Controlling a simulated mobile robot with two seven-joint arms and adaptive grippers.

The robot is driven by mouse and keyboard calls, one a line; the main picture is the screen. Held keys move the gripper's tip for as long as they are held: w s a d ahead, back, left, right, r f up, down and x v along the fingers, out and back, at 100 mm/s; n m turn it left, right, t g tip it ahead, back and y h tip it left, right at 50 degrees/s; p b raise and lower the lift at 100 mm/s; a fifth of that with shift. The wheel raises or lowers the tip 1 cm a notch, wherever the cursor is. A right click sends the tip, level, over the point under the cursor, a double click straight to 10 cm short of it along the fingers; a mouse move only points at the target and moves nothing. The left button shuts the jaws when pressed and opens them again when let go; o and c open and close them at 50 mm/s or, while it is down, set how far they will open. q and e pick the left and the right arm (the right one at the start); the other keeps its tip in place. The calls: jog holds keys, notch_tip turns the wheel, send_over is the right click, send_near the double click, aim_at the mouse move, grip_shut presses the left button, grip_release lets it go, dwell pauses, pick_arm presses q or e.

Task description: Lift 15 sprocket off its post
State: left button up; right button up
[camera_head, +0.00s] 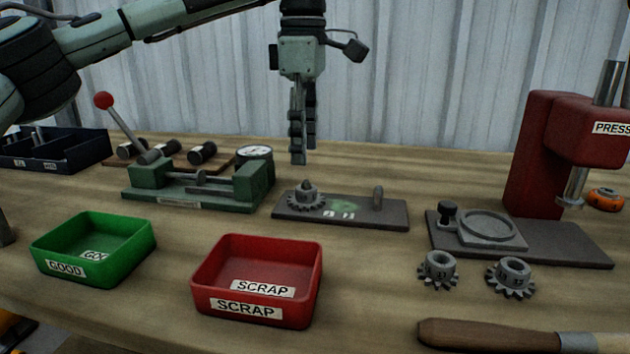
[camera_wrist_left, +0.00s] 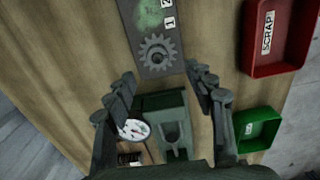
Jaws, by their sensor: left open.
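A grey toothed sprocket (camera_head: 307,198) sits on a post at the left end of a dark plate (camera_head: 345,222); the post's tip shows above it. In the left wrist view the sprocket (camera_wrist_left: 157,54) lies ahead of the fingers, on the plate (camera_wrist_left: 146,14). I cannot read a number on it. My left gripper (camera_head: 301,158) hangs above the plate, apart from the sprocket. In the wrist view its two fingers (camera_wrist_left: 164,88) are spread with nothing between them. My right gripper is not in view.
Left of the plate stands a green fixture (camera_head: 190,190) with a red-knobbed lever and a dial. A green GOOD tray (camera_head: 62,268) and red SCRAP tray (camera_head: 215,298) stand in front. Two loose sprockets (camera_head: 438,270) lie near the red press (camera_head: 535,150) at right.

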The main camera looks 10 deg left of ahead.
aim_at(306, 181)
pick_arm(q)
jog(key=shift+w+f, duration=0.15)
jog(key=shift+f, duration=0.15)
notch_tip(306, 181, down, 7)
jog(key=shift+r, duration=0.1)
jog(key=shift+c, duration=0.2)
jog(key=shift+d, duration=0.1)
grip_shut()
